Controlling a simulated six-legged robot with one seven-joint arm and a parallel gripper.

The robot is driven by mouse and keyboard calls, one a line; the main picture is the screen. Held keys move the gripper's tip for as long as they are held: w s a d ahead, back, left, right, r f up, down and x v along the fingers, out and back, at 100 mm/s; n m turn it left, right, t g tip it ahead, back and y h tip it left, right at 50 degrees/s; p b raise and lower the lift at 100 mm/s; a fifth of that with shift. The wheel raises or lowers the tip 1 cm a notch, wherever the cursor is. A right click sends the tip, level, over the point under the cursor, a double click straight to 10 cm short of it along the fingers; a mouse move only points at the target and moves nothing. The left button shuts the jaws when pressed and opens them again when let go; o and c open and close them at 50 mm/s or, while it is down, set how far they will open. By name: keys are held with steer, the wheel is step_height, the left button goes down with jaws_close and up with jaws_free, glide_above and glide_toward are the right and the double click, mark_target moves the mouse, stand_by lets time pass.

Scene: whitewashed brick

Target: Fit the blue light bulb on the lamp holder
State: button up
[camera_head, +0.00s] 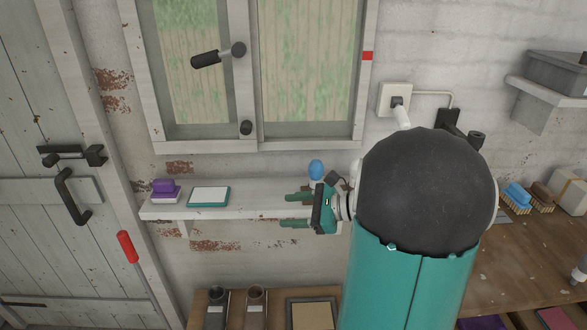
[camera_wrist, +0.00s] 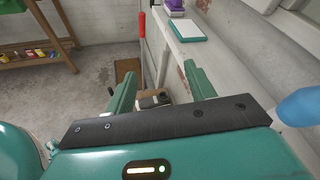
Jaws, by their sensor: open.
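The blue light bulb (camera_head: 316,169) stands upright, rounded end up, at the right part of the white wall shelf (camera_head: 255,200), just behind my gripper. A small brown piece shows below it; I cannot tell whether that is the lamp holder or whether the bulb sits in it. My gripper (camera_head: 286,210) is open and empty, its two green fingers apart and pointing left over the shelf's front edge. In the wrist view the bulb (camera_wrist: 298,107) is at the right edge, partly cut off and outside the fingers. No lamp holder is clearly identifiable.
A teal-framed pad (camera_head: 208,197) and a purple brush (camera_head: 164,188) lie on the shelf's left. A window with a black handle (camera_head: 217,55) is above. A wooden bench (camera_head: 530,255) with brushes stands right. My arm hides part of the wall.

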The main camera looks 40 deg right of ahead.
steer(key=d+f+m+t+h, duration=0.1)
steer(key=d+m+t, duration=0.25)
steer(key=d, duration=0.35)
steer(key=m+t+h, duration=0.3)
steer(key=m+h, duration=0.1)
steer(key=m, duration=0.2)
glide_toward(320, 181)
steer(key=x, duration=0.6)
steer(key=shift+f, duration=0.1)
steer(key=shift+x, duration=2.85)
steer(key=c, duration=1)
